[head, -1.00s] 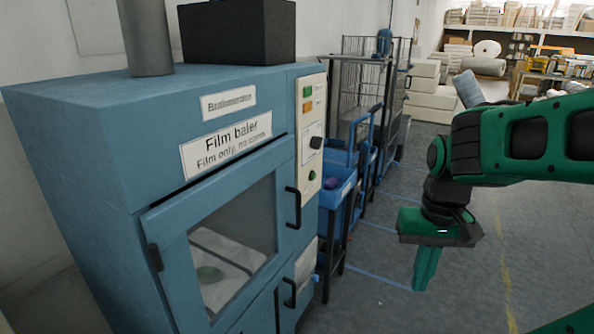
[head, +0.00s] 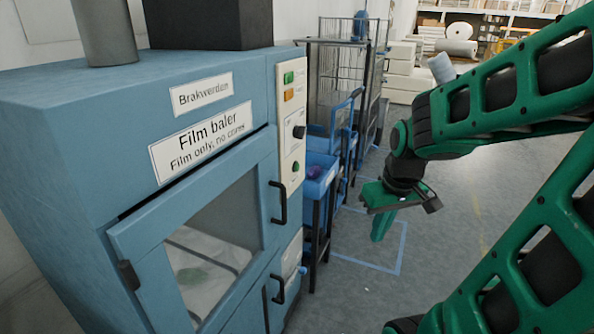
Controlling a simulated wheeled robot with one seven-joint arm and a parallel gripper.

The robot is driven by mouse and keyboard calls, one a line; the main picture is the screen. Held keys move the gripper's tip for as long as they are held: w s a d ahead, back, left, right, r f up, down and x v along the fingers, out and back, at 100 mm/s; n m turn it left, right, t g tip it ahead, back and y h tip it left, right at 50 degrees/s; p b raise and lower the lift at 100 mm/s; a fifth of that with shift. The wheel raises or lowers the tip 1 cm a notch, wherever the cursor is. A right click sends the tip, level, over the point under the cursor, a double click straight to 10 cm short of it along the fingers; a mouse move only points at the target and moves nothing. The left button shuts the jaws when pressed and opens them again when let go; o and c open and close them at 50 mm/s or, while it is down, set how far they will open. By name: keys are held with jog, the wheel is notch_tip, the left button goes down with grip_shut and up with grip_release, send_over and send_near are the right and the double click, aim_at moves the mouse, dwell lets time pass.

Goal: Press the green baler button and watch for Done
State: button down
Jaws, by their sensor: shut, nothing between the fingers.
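The blue film baler (head: 190,115) stands on the left, its windowed door closed, with pale film visible behind the glass. Its cream control panel (head: 291,140) carries a green light (head: 289,78) at the top, an orange light (head: 289,95), a black knob (head: 299,132) and a round green button (head: 295,167) low down. The small panel labels are too small to read, and I cannot make out a Done sign. My gripper (head: 379,238) hangs to the right of the panel, fingers down, shut and empty, apart from the baler and the button.
Blue bins (head: 320,178) and a wire cage trolley (head: 342,85) stand just behind the baler. A blue line marks the floor (head: 370,285) under my gripper, where the floor is clear. Shelves with rolls (head: 457,45) are at the back right. Black door handles (head: 279,203) stick out.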

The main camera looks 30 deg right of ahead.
aim_at(297, 167)
jog(key=w+d+f+n+t+y, duration=0.1)
jog(key=w+f+n+t, duration=0.25)
jog(key=w, duration=0.85)
jog(key=w+d+f+n+t, duration=0.15)
jog(key=w+n+t, duration=0.25)
jog(key=w, duration=0.8)
jog(key=w+d+t+h, duration=0.1)
jog(key=w+d+t, duration=0.4)
jog(key=w+d, duration=0.1)
jog(key=shift+w+r+h, duration=0.4)
jog(key=shift+w+r, duration=0.05)
jog(key=shift+w, duration=0.05)
jog(key=shift+m, duration=0.25)
jog(key=w+a, duration=0.5)
jog(key=w, duration=0.2)
jog(key=shift+a, duration=0.15)
jog(key=shift+w+a, duration=0.1)
jog(key=shift+a, duration=0.05)
jog(key=shift+w+a, duration=0.1)
jog(key=shift+w, duration=0.05)
